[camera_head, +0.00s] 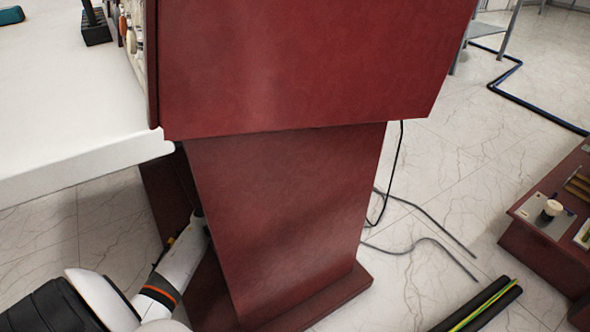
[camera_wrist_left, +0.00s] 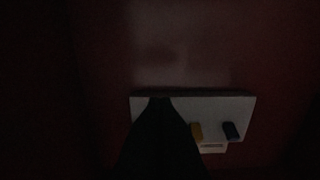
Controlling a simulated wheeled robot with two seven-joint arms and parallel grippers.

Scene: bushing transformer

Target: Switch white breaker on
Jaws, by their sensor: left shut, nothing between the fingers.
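In the left wrist view, a pale panel (camera_wrist_left: 220,104) is fixed on a dark red surface. I cannot make out a white breaker; the gripper covers part of the panel. In the head view my left arm reaches behind the red stand (camera_head: 285,210), its fingers hidden.
A large red cabinet (camera_head: 310,65) tops the stand. A white table (camera_head: 60,90) is at left. Cables (camera_head: 420,240) lie on the floor to the right, near a red bench (camera_head: 550,230) and dark tubes (camera_head: 485,308). The wrist view is very dark.

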